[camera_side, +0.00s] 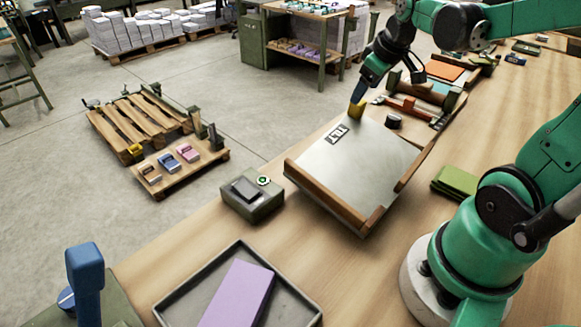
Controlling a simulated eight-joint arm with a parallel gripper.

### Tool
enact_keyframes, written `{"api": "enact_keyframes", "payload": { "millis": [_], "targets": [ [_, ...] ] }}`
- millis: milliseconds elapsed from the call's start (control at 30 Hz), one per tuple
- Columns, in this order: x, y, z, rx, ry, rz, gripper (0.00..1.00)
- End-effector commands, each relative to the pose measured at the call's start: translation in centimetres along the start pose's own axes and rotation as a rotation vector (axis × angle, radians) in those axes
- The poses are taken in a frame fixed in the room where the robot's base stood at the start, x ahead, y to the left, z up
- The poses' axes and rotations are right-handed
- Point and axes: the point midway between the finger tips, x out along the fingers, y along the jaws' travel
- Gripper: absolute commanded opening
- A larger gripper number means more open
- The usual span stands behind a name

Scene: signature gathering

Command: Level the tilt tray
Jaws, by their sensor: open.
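The tilt tray (352,172) has a pale grey plate with wooden rims along its near and right sides and a small black-and-white label on it. It sits slanted on the wooden table. My gripper (358,97) is above the tray's far edge, close to a small yellow block (356,109) there. The gripper is open; I cannot tell whether its fingertips touch the yellow block.
A dark tray (178,304) with a purple block (238,294) lies in front. Green pads (455,182) lie to the right. A black knob (393,121) and a wooden-framed fixture (420,97) stand behind.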

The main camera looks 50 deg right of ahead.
Motion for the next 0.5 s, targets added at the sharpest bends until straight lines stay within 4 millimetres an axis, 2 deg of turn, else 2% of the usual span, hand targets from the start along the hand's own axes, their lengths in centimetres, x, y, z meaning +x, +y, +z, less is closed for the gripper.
{"api": "enact_keyframes", "payload": {
  "millis": [300, 500],
  "targets": [
    [3.4, 0.1, 0.0, -0.002, 0.000, 0.001, 0.68],
    [5.0, 0.1, 0.0, -0.002, 0.001, 0.001, 0.68]
  ]
}}
